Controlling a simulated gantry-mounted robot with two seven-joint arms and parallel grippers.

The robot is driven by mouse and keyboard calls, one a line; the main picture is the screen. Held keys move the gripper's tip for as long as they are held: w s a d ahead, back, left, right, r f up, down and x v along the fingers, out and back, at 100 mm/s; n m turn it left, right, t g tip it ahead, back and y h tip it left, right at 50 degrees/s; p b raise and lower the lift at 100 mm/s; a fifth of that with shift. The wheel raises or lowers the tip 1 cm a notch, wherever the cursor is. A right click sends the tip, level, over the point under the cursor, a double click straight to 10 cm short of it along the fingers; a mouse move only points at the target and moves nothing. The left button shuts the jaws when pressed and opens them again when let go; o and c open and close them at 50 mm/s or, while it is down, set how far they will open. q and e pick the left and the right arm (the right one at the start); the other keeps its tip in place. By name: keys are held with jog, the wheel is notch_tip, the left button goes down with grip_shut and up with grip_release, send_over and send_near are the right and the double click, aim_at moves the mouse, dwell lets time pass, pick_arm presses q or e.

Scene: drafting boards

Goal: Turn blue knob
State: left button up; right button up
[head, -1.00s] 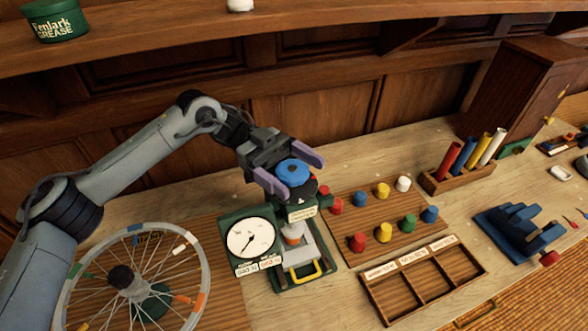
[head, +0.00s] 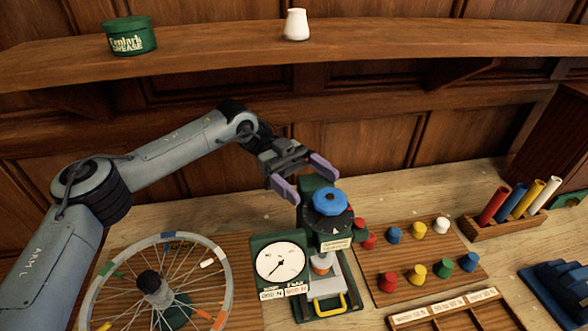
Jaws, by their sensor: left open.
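The blue knob (head: 330,201) sits on top of a green press-like device (head: 318,186), above a dark round disc. My left gripper (head: 317,190) is open, with two purple fingers pointing down toward the knob. The fingers are behind and to the left of the knob, and nothing is between them. The knob is in full view and apart from the fingers. My right gripper is not in view.
A white dial gauge (head: 281,262) stands left of the press, and a spoked wheel (head: 228,290) lies further left. A board (head: 405,262) with several coloured pegs is to the right. A rack of coloured tubes (head: 500,232) stands beyond it. A shelf (head: 215,48) runs above.

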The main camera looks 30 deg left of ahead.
pick_arm(q)
jog(key=shift+v, duration=2.3)
